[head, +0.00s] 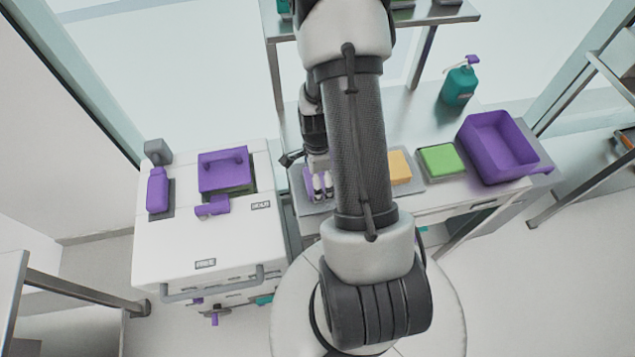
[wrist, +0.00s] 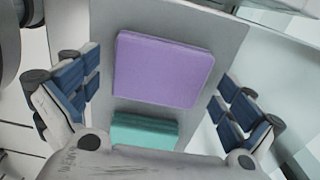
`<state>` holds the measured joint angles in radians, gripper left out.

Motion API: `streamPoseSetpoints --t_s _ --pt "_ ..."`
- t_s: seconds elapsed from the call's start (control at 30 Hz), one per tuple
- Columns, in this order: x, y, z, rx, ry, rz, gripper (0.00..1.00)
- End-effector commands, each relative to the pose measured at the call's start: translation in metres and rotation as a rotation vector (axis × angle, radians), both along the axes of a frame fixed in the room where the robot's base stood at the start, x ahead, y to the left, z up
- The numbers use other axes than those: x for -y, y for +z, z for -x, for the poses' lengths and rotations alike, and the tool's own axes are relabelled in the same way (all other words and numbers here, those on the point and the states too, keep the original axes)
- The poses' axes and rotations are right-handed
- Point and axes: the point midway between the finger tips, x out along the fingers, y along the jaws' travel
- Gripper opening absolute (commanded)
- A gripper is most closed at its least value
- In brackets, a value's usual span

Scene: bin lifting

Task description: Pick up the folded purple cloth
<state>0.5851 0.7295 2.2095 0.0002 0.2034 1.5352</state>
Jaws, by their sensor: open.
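The folded purple cloth (wrist: 163,70) lies flat on a grey tray (wrist: 218,30) and fills the middle of the wrist view. My gripper (wrist: 157,77) is open, with one finger on each side of the cloth, both apart from it in the picture. Nothing is held. A folded teal cloth (wrist: 143,132) lies nearer the gripper's base in that view, partly hidden by it. In the head view my gripper (head: 319,184) points down over the tray, and a bit of the purple cloth (head: 309,180) shows beside it. My arm hides the rest.
On the metal table, a yellow cloth (head: 400,166) and a green cloth (head: 441,160) lie to the right, with a purple bin (head: 495,150) and a teal spray bottle (head: 459,85) beyond. A white cart (head: 205,235) with purple items stands left. A shelf crosses above.

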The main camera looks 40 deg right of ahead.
Motion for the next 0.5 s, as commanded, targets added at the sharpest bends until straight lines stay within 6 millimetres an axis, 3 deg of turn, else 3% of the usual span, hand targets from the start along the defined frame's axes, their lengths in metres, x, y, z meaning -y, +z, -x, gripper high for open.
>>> streamPoseSetpoints --t_s 0.23,0.5 --pt "0.0001 -0.0011 -0.0004 0.001 0.0 0.001 1.0" --pt "0.0002 -0.001 -0.0003 0.001 0.0 0.001 0.82"
